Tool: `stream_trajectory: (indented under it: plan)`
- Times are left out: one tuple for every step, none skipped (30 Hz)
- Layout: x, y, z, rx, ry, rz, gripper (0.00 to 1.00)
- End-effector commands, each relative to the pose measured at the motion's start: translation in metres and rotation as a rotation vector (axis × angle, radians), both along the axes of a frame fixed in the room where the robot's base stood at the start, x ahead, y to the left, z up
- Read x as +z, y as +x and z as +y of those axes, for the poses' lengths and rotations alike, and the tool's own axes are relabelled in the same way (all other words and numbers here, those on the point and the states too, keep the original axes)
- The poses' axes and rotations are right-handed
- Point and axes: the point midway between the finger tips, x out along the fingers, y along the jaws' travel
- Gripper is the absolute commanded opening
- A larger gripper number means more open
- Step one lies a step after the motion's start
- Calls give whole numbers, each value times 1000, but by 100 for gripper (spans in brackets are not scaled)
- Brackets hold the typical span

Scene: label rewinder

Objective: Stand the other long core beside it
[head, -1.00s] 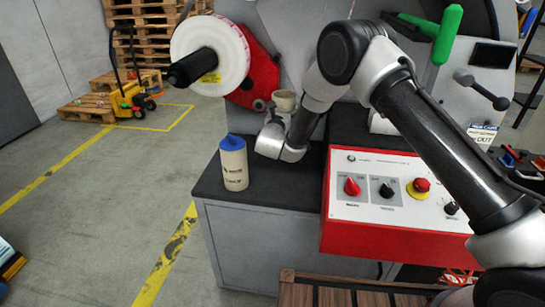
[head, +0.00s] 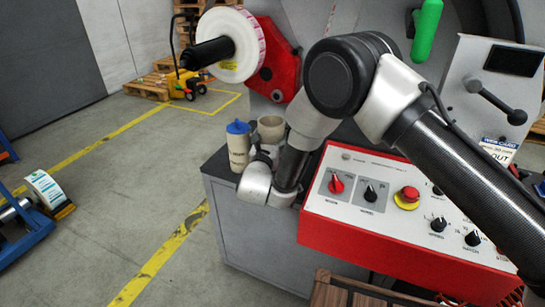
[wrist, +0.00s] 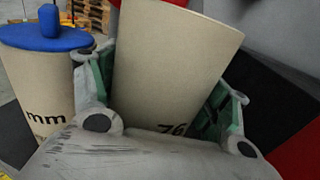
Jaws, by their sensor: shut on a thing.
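A beige core with a blue plug in its top (head: 238,146) stands upright on the black top of the grey cabinet (head: 222,166). It also shows at the left of the wrist view (wrist: 40,90), with "mm" printed on it. My gripper (wrist: 160,105) is shut on a second beige core (wrist: 172,60) with "76" printed on it, one finger on each side. In the head view, the held core (head: 271,128) is just right of the blue-plugged core, roughly upright. Its lower end is hidden behind my wrist, so I cannot tell whether it touches the top.
A red-edged control panel (head: 375,195) with knobs and a red button is close right of my wrist. A white label roll (head: 238,45) on a black spindle is above and behind the cores. Open floor lies left of the cabinet.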

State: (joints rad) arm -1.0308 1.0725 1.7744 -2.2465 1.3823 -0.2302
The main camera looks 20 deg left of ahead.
Motion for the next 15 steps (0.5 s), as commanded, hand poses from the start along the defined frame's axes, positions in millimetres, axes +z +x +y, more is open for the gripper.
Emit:
stream_trajectory:
  plan:
    - [-8, 0, 0, 0, 0, -1, 47]
    - [-11, 0, 0, 0, 1, -2, 47]
    - [-15, 0, 0, 0, 1, -2, 47]
    - [-17, 0, 0, 0, 2, -2, 47]
    - [-19, 1, 0, 0, 2, -2, 47]
    - [-22, 1, 0, 0, 2, -2, 47]
    - [-25, 0, 0, 0, 1, -2, 47]
    - [-29, 0, 0, 0, 1, -1, 47]
    - [-35, 0, 0, 0, 0, -1, 47]
    - [-40, 1, 0, 0, 0, -1, 47]
    - [-45, 0, 0, 0, -1, 0, 47]
    - [-51, 0, 0, 0, 0, 0, 47]
    - [-53, 1, 0, 0, 1, -1, 47]
    - [-55, 1, 0, 0, 1, -2, 47]
    - [-56, 1, 0, 0, 2, -2, 47]
